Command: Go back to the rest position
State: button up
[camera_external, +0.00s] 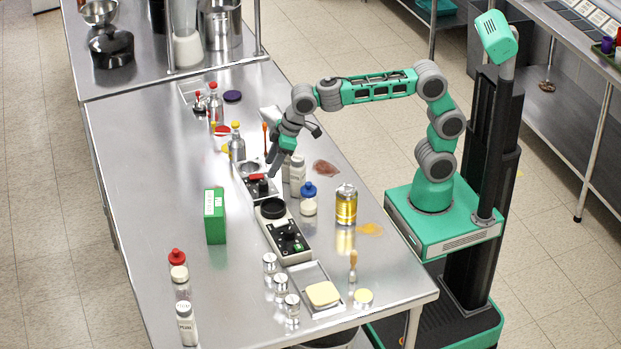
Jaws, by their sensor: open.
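My gripper (272,160) hangs at the end of my arm over the middle of the steel table (150,200). Its fingers point down and are apart, with nothing seen held between them. It is just above or beside a small device with a red top (258,179); I cannot tell whether they touch. My arm reaches left from my green base, bent high over the table.
Bottles (237,148), white shakers (297,175), a blue-capped jar (309,200) and a golden jar (346,204) stand around the gripper. A green box (214,215) stands to the left. A black-topped device (285,232) is in front. The table's left side is mostly clear.

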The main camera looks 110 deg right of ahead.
jog(key=shift+s+r, duration=0.25)
jog(key=shift+r, duration=0.35)
